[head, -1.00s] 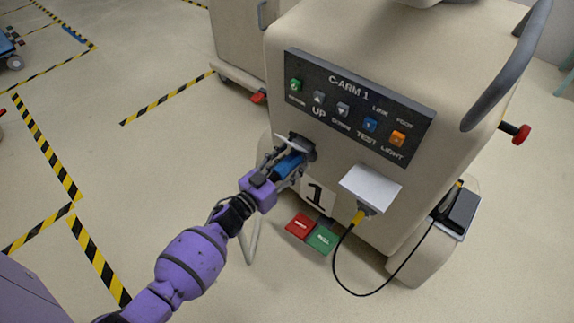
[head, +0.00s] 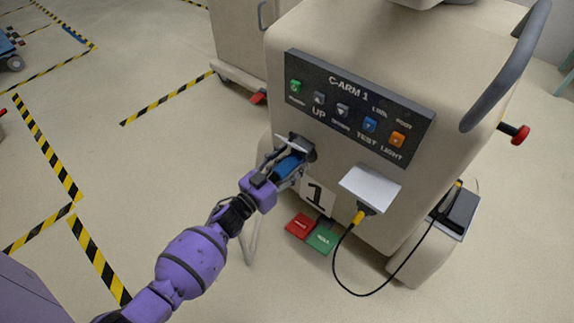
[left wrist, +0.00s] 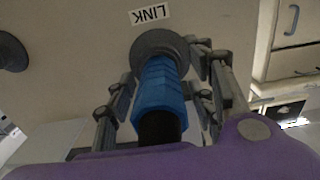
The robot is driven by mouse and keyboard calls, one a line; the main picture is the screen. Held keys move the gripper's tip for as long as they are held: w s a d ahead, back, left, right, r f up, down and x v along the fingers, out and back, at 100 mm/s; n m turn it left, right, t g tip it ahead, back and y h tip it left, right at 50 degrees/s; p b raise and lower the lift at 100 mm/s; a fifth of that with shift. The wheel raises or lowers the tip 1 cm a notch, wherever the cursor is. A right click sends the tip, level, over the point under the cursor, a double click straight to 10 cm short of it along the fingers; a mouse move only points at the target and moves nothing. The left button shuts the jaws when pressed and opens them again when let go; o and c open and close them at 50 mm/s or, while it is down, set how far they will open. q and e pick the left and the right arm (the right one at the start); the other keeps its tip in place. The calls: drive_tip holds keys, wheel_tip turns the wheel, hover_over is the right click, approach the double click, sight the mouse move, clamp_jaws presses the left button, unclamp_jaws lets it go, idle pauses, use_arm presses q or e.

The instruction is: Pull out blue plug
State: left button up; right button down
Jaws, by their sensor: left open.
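The blue plug (head: 288,166) sits in a round grey socket (head: 302,146) on the front of the beige C-arm cart. In the left wrist view the blue plug (left wrist: 161,88) points into the grey socket (left wrist: 159,45), below a label reading LINK in mirrored or upturned letters. My left gripper (head: 285,160) is open, with its fingers on both sides of the plug. In the left wrist view the gripper's fingers (left wrist: 163,95) flank the plug, with a gap visible on the left side. My right gripper is not in view.
The cart's button panel (head: 358,106) is above the socket. A white flap (head: 370,188) covers an outlet with a yellow-ended black cable (head: 337,270) looping to the right. Red (head: 299,226) and green (head: 323,238) pedals lie below.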

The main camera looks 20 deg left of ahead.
sight(276, 176)
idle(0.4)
use_arm(q)
clamp_jaws()
drive_tip(key=shift+s+a, duration=0.1)
drive_tip(key=shift+a, duration=0.05)
drive_tip(key=shift+p+v, duration=0.65)
drive_tip(key=shift+v, duration=0.85)
drive_tip(key=shift+p+v, duration=0.45)
drive_tip(key=shift+v, duration=0.9)
